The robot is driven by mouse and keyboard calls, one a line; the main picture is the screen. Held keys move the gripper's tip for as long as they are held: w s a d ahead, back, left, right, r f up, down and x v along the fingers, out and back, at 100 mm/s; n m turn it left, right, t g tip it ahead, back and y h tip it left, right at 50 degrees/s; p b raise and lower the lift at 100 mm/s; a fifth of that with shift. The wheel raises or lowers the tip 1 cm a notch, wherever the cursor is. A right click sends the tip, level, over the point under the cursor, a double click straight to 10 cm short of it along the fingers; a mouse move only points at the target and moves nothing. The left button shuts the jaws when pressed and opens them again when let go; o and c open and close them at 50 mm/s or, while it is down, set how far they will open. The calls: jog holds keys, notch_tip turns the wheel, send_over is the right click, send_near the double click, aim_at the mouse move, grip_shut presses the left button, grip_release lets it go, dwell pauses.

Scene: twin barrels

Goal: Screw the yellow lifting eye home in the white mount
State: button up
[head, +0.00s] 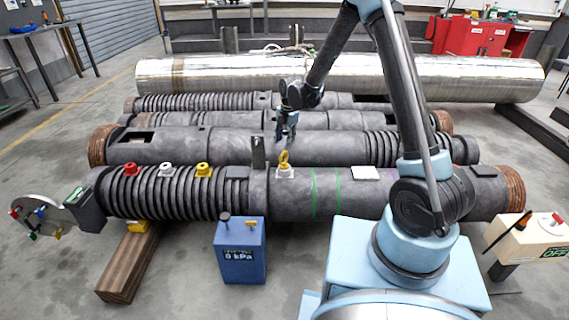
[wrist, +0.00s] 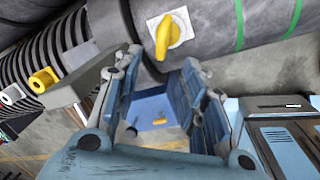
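The yellow lifting eye (head: 284,157) stands in the white mount (head: 285,173) on top of the near dark barrel. In the wrist view the eye (wrist: 163,40) shows at the top centre, over the white mount (wrist: 179,28). Its thread is hidden, so I cannot tell how deep it sits. My gripper (head: 287,133) appears just above the eye in the head view. In the wrist view my gripper's fingers (wrist: 160,82) are spread wide with nothing between them. The eye lies beyond the fingertips, apart from them.
An upright grey plate (head: 258,152) stands left of the mount. Red, white and yellow fittings (head: 166,170) sit on the ribbed section. A blue box (head: 241,250) reading 0 kPa stands in front. A white pad (head: 365,173) lies to the right on the barrel. More barrels lie behind.

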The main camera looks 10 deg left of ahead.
jog(key=shift+f, duration=0.15)
send_over(283, 168)
jog(key=shift+d+f, duration=0.15)
jog(key=shift+f, duration=2.4)
jog(key=shift+d+f, duration=0.15)
jog(key=shift+f, duration=2.4)
grip_shut()
jog(key=shift+d, duration=0.1)
